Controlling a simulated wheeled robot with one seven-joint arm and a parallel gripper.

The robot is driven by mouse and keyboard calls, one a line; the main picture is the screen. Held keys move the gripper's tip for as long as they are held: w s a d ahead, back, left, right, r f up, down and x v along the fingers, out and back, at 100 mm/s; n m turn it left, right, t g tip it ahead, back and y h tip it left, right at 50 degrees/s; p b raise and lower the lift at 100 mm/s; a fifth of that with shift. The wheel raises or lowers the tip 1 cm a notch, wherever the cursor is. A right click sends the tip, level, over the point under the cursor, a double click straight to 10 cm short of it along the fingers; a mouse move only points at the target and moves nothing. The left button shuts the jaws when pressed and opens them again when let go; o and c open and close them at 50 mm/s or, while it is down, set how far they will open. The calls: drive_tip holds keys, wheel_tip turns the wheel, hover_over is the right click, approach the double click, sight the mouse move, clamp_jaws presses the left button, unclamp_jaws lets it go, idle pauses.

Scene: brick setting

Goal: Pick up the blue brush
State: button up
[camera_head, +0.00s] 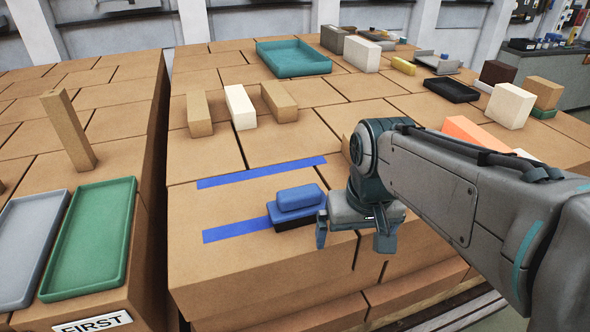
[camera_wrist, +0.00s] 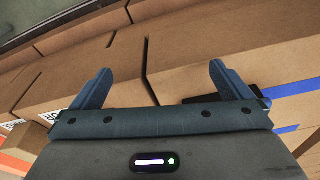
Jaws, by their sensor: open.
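The blue brush (camera_head: 297,203) has a rounded blue handle on a wider blue base with dark bristles beneath. It sits near the front edge of the box-covered surface, at the end of a blue tape strip. My gripper (camera_head: 350,241) is open and empty just to the right of the brush in the head view, its left finger close to the brush's right end. Whether they touch cannot be told. In the wrist view my gripper (camera_wrist: 157,78) shows both fingers apart, with cardboard between them. A dark piece, perhaps part of the brush, shows beside the right finger, mostly hidden.
Two blue tape strips (camera_head: 262,172) mark the box top. Upright blocks (camera_head: 241,106) stand behind, with a teal tray (camera_head: 292,58) farther back. A green tray (camera_head: 90,238) lies on the left stack, across a gap. An orange block (camera_head: 470,132) is partly behind my arm.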

drive_tip(key=w+a+r+n+g+p, duration=0.1)
drive_tip(key=w+a+r, duration=0.2)
drive_tip(key=r, duration=0.3)
drive_tip(key=w+a+r+n+p, duration=0.1)
drive_tip(key=w+a+r+p, duration=0.15)
drive_tip(key=r, duration=0.25)
drive_tip(key=w+a+r+g+p, duration=0.1)
drive_tip(key=w+a+r, duration=0.2)
drive_tip(key=r, duration=0.3)
hover_over(299, 191)
drive_tip(key=f, duration=0.8)
drive_tip(key=shift+w+f, duration=0.3)
drive_tip(key=shift+s+f+p, duration=0.15)
drive_tip(key=shift+f+p, duration=0.05)
drive_tip(key=shift+f, duration=1.15)
drive_tip(key=shift+s+f+p, duration=0.1)
drive_tip(key=shift+f+p, duration=0.05)
drive_tip(key=shift+f, duration=1.2)
drive_tip(key=shift+c, duration=0.3)
drive_tip(key=c, duration=1)
drive_tip(key=shift+r, duration=0.1)
